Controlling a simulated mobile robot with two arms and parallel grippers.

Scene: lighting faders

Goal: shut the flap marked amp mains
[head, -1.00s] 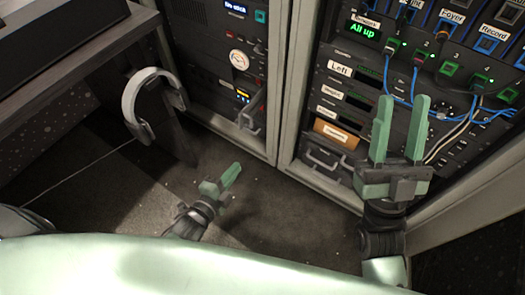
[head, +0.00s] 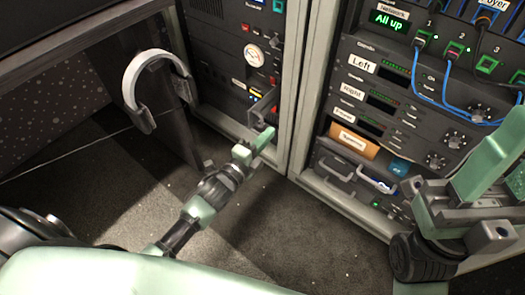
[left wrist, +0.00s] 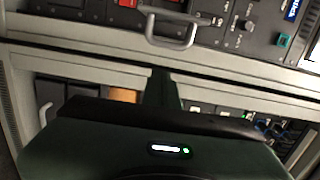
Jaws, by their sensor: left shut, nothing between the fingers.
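A dark grey flap (head: 262,106) stands out from the lower part of the left rack in the head view, so it looks open. I cannot read any amp mains label on it. A grey bow handle (left wrist: 170,32) on the rack shows in the left wrist view, apparently on this flap. My left gripper (head: 264,138) is shut and empty, just below and in front of the flap; I cannot tell whether they touch. My right gripper (head: 508,135) is open and empty, in front of the right rack at the picture's right edge.
Headphones (head: 150,85) hang at the desk's side on the left. A light rack post (head: 300,90) divides the two racks. The right rack has blue cables (head: 430,95) and grey handles (head: 378,186) low down. The carpet (head: 260,220) in front is clear.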

